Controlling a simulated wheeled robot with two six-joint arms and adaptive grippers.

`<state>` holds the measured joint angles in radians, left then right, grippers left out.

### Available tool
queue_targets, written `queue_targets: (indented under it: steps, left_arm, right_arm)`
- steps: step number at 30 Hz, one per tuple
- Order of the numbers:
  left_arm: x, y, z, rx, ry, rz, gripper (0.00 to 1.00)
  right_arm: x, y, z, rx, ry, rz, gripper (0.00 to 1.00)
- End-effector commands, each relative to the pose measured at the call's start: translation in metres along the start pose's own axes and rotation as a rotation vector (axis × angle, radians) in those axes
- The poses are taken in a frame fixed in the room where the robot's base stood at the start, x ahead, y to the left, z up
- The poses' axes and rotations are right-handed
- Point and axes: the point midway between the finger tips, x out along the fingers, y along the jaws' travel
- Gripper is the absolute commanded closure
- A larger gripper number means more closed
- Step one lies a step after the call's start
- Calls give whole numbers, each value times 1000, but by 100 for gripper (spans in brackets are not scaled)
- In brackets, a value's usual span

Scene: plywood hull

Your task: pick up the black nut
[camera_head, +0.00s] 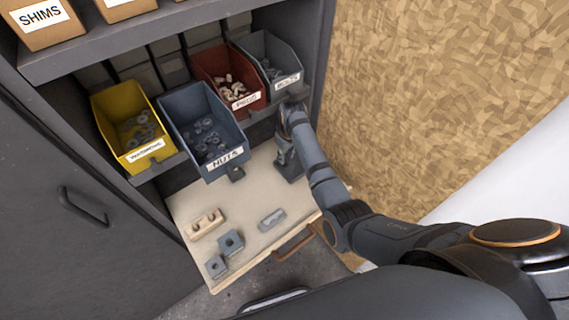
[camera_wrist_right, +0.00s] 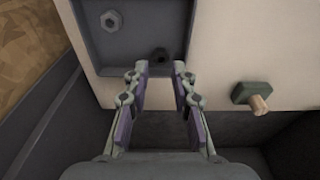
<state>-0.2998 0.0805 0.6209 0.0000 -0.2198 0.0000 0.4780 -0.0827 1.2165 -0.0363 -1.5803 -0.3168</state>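The black nut (camera_wrist_right: 160,55) lies in a dark grey tray (camera_wrist_right: 135,62), near the tray's edge in the right wrist view. A lighter grey nut (camera_wrist_right: 111,20) lies in the same tray, apart from it. My right gripper (camera_wrist_right: 160,76) is open, its two fingertips at the tray's near edge, with the black nut showing just beyond the gap between them. Nothing is between the fingers. In the head view my right arm reaches to the back right of the wooden board, and the black nut cannot be made out there. My left gripper is not in view.
A dark green block with a peg (camera_wrist_right: 251,95) stands beside the tray. Yellow (camera_head: 129,120), blue nuts (camera_head: 202,128), red (camera_head: 229,76) and grey (camera_head: 270,62) bins stand behind the board (camera_head: 190,209). Several blocks lie on its front left.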

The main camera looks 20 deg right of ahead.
Motion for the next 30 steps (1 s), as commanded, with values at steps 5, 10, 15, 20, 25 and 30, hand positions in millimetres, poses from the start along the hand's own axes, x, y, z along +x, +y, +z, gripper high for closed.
queue_targets:
  steps: [5, 10, 15, 20, 25, 30]
  left_arm:
    - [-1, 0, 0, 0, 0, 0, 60]
    - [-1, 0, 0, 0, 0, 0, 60]
    - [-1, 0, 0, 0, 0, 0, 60]
    - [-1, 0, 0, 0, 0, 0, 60]
    - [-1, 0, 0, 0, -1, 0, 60]
    - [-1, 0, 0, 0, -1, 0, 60]
  right_arm:
    - [30, -1, 0, 0, -4, -1, 75]
    - [37, -1, -1, 0, 0, 0, 75]
    - [37, -1, 0, 0, 0, 0, 80]
    - [37, -1, 0, 0, 0, 0, 98]
    - [37, -1, 0, 0, 0, 0, 98]
    - [33, -1, -1, 0, 1, 0, 98]
